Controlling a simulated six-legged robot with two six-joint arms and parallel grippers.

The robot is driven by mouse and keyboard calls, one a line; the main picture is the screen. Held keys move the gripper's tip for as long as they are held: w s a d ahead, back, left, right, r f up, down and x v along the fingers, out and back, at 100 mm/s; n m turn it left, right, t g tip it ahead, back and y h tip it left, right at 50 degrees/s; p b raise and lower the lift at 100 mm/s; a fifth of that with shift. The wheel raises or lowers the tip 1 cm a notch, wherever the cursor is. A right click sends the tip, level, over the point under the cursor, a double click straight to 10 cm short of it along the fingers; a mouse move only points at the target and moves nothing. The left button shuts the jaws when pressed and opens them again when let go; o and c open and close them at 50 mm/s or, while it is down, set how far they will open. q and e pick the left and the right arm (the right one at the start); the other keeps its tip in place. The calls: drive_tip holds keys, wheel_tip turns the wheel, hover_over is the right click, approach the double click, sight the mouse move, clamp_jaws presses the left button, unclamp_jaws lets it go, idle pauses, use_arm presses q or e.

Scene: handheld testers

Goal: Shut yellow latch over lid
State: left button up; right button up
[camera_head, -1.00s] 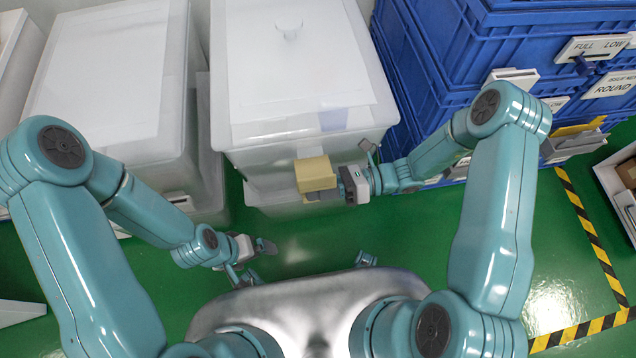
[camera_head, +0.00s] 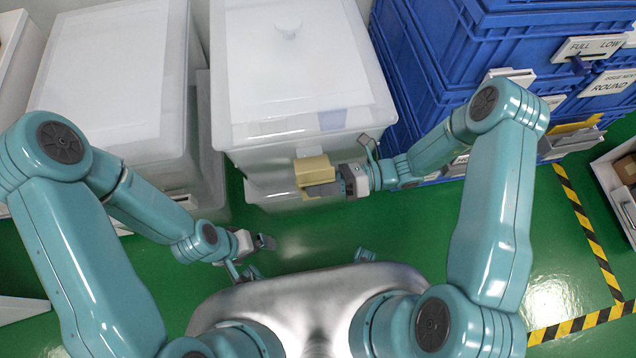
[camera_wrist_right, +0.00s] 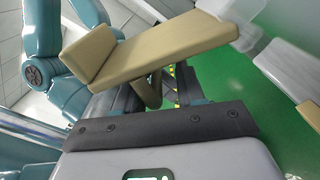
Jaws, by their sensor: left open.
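The yellow latch (camera_head: 314,170) is a pale tan-yellow angled plate at the front of the middle translucent bin, below the edge of its white lid (camera_head: 250,135). It stands out from the bin front, not lying over the lid. My right gripper (camera_head: 328,188) is right at the latch, from the right side. In the right wrist view the latch (camera_wrist_right: 150,50) fills the space just beyond my dark finger pad; whether the jaws close on it is hidden. My left gripper (camera_head: 262,245) is open and empty, low over the green floor.
A second translucent bin (camera_head: 110,80) stands to the left. Stacked blue crates (camera_head: 440,60) with labels stand close on the right. Green floor (camera_head: 320,235) is free in front.

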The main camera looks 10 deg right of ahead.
drive_tip(key=shift+s+a+r, duration=0.1)
drive_tip(key=shift+s, duration=0.1)
drive_tip(key=d, duration=1.6)
drive_tip(key=shift+d, duration=0.2)
drive_tip(key=shift+r, duration=0.1)
